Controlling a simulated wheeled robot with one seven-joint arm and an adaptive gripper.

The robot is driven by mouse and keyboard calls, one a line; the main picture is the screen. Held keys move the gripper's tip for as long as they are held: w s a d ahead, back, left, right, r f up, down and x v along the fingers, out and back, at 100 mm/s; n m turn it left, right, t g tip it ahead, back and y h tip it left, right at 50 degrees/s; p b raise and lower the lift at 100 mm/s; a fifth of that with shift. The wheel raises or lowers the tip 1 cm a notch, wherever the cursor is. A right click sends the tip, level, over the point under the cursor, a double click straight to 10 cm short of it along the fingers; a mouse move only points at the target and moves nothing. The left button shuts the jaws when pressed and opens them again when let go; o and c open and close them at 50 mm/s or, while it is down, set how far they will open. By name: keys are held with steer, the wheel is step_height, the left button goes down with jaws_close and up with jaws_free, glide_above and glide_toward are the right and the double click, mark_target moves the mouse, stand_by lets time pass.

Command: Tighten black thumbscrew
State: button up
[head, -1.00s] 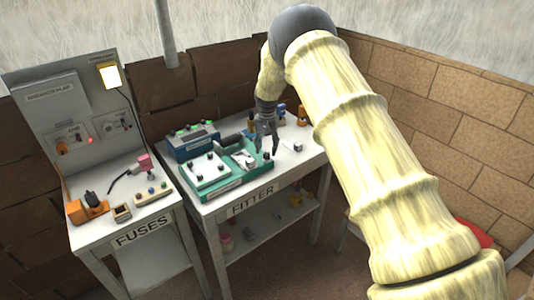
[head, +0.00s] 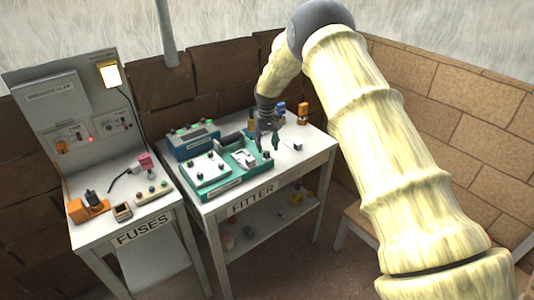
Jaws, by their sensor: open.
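Several small black knobs stand on the teal fixture (head: 213,189) on the FITTER bench; one black knob (head: 208,154) sits on its white plate. Another dark knob (head: 267,155) stands at the fixture's right end, just below my gripper. I cannot tell which of them is the black thumbscrew. My gripper (head: 267,147) points down over the right end of the fixture, its fingers apart with nothing visible between them. Whether a finger touches the knob is too small to tell.
A blue box (head: 194,141) with green-topped parts stands behind the fixture. Orange (head: 303,114) and blue (head: 281,108) items stand at the back right. A small grey block (head: 297,146) lies right of my gripper. The FUSES bench (head: 140,234) is at left.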

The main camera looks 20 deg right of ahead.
mark_target(267, 153)
steer(key=n, duration=0.6)
steer(key=shift+f, duration=0.2)
steer(key=shift+f+b, duration=0.8)
steer(key=shift+f, duration=1)
steer(key=c, duration=1)
